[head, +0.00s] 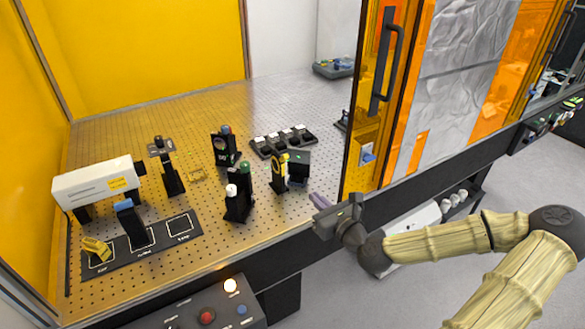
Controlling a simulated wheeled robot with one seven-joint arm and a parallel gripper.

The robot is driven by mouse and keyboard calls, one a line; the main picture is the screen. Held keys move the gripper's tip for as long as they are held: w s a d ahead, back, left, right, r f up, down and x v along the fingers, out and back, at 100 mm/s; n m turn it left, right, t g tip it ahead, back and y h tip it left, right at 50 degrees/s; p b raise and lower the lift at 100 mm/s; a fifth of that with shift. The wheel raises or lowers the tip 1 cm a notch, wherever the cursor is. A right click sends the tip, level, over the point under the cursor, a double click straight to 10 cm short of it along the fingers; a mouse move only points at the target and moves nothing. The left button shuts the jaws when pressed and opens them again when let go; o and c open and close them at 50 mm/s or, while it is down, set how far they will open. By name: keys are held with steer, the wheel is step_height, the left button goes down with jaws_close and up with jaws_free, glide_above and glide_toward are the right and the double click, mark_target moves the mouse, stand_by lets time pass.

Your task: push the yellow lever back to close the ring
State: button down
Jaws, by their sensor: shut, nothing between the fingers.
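A black ring mount with a yellow part (281,171) stands upright on the perforated table, right of the middle group. The yellow part, which looks like the lever, runs along the ring's edge. Whether the ring is open or closed is too small to tell. My gripper (319,201) is at the table's front edge, right of and nearer than the ring mount. Its fingers are shut, point left, and hold nothing. A gap separates them from the yellow part.
Black posts with a green knob and a white knob (238,196) stand left of the ring mount. A black tray (283,141) lies behind it. A white laser box (97,184) is at far left. An orange door with a handle (386,60) bounds the right side.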

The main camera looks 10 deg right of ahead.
stand_by(0.3)
glide_toward(284, 161)
step_height(284, 161, down, 3)
steer(key=w, duration=0.3)
steer(key=r, duration=0.1)
steer(key=w+a+p, duration=0.1)
steer(key=r, duration=0.1)
steer(key=shift+w+a+r+p, duration=0.3)
steer(key=shift+w+r+p, duration=0.05)
steer(key=shift+p, duration=0.05)
steer(key=shift+w, duration=0.3)
steer(key=shift+d+r+p, duration=0.15)
steer(key=shift+r+p, duration=0.05)
steer(key=shift+p, duration=0.2)
